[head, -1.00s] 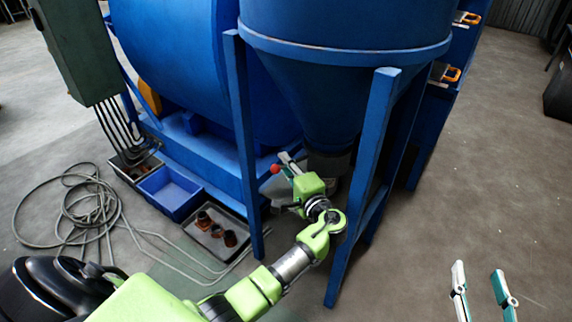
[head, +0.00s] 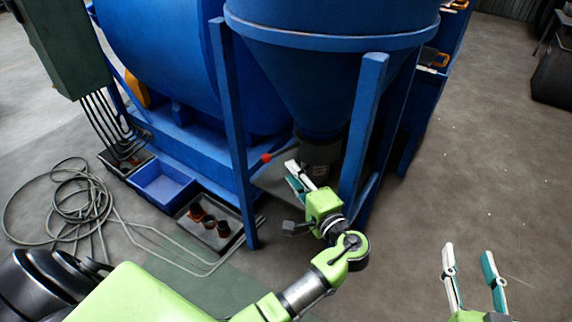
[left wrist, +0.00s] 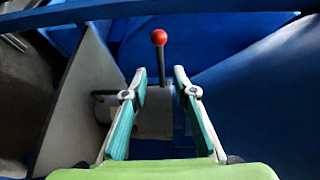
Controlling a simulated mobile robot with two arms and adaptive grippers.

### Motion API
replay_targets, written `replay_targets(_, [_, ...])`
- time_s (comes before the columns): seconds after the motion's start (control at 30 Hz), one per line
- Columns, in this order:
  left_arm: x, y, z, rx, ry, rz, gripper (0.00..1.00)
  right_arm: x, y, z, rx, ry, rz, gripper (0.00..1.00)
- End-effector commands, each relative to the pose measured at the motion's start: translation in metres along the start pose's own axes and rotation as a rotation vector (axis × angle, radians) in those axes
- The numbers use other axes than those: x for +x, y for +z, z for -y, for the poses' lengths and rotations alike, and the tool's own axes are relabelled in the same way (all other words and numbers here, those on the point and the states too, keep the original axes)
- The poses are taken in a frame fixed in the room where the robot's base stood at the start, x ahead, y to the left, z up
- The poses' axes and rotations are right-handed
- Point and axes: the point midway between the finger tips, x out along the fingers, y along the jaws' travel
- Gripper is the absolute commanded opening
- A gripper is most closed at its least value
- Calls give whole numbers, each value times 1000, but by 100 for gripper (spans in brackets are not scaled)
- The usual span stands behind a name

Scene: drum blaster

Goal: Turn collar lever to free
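The collar lever shows in the head view as a red ball knob (head: 266,157) on a short rod, beside the dark outlet under the blue hopper cone. In the left wrist view its dark rod (left wrist: 162,66) stands nearly upright in the picture, topped by the red knob. My left gripper (head: 290,171) is open and empty, to the right of the knob and apart from it. In the left wrist view the rod shows in the gap between the fingertips (left wrist: 159,74), beyond them. A grey cylinder (left wrist: 155,110) sits at the rod's base. My right gripper (head: 467,250) is open and empty at the lower right.
Blue frame legs (head: 362,130) stand either side of the outlet, close to my left arm. A blue bin (head: 160,204), a tray with brown parts (head: 190,236) and a coiled hose (head: 55,218) lie at left. The floor at right (head: 480,170) is clear.

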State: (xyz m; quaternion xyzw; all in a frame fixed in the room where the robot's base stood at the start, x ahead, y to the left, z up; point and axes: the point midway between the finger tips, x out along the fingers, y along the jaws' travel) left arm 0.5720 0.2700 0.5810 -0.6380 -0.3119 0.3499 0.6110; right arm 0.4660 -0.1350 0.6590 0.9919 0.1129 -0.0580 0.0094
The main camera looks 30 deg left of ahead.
Motion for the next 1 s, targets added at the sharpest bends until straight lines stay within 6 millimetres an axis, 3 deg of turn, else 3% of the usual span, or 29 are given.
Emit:
replay_targets(0.13, [-12, 0, 0, 1, 1, 0, 26, 0, 0, 0, 0, 0, 0, 40])
replay_targets(0.4, [-13, 0, 0, 0, 0, 1, 26, 0, 0, 0, 0, 0, 0, 40])
replay_targets(0.43, [-13, 0, 0, 0, 0, 1, 24, 0, 0, 0, 0, 0, 0, 40])
replay_targets(0.53, [-13, 4, -4, -5, 17, 4, 0, 0, 0, 0, 0, 0, 0, 40])
replay_targets(0.57, [-12, 8, -8, -11, 31, 6, 0, 0, 0, 0, 0, 0, 0, 40])
replay_targets(0.67, [-12, 30, -34, -46, 132, 25, 0, 0, 0, 0, 0, 0, 0, 40])
replay_targets(0.77, [-17, 66, -76, -116, 307, 55, 0, 0, 0, 0, 0, 0, 0, 40])
replay_targets(0.9, [-43, 114, -129, -243, 587, 82, 0, 0, 0, 0, 0, 0, 0, 40])
replay_targets(1.0, [-70, 135, -150, -343, 768, 70, 0, 0, 0, 0, 0, 0, 0, 40])
